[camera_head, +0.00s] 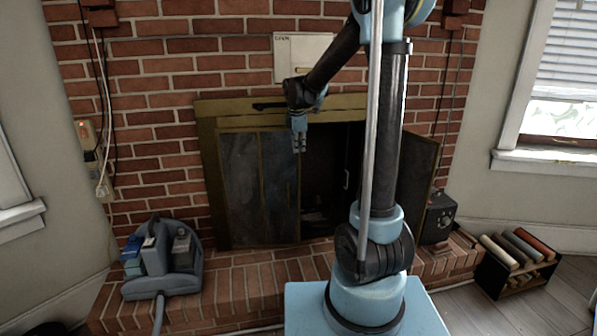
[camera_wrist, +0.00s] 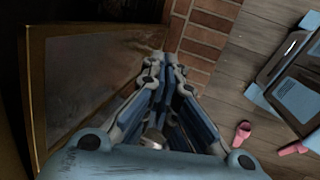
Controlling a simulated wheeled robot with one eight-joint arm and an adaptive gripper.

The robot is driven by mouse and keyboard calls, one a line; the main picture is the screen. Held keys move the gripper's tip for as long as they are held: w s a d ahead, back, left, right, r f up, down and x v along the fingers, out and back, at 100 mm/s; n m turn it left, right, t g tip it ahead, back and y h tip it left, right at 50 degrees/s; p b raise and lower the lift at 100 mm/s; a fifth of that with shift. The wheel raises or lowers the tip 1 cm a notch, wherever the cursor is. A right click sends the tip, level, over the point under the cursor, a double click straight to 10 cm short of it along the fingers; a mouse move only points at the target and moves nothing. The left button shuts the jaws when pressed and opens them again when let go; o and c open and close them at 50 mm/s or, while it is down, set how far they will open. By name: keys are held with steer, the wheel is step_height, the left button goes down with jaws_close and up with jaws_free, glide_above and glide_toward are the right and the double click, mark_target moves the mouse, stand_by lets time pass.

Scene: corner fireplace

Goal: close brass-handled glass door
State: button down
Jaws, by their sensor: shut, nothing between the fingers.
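The fireplace has a brass frame (camera_head: 207,150). In the head view, dark glass door panels (camera_head: 240,185) cover the left part of its opening. A right door panel (camera_head: 416,178) stands swung outward, partly behind my arm, and the dark firebox (camera_head: 325,175) shows between. My gripper (camera_head: 299,150) is shut and empty, pointing down in front of the upper right part of the left panels. In the wrist view, the gripper (camera_wrist: 163,65) is beside a brass-edged glass panel (camera_wrist: 85,80); I cannot tell whether they touch. The brass handle cannot be made out clearly.
A brick hearth (camera_head: 245,285) runs below the fireplace. A grey-blue caddy (camera_head: 165,262) sits on its left end, and a black box (camera_head: 438,217) on its right. A small rack with rolls (camera_head: 518,255) stands on the floor at right.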

steer(key=w+f+m, duration=0.1)
steer(key=f+m, duration=0.3)
steer(key=m, duration=0.2)
steer(key=w+f+m, duration=0.2)
steer(key=f+m, duration=0.2)
steer(key=m, duration=0.3)
steer(key=w+f+m+t+y, duration=0.1)
steer(key=w+f+m, duration=0.1)
steer(key=f+m, duration=0.3)
steer(key=shift+d+f+m, duration=0.1)
steer(key=shift+m, duration=0.7)
steer(key=shift+w, duration=0.65)
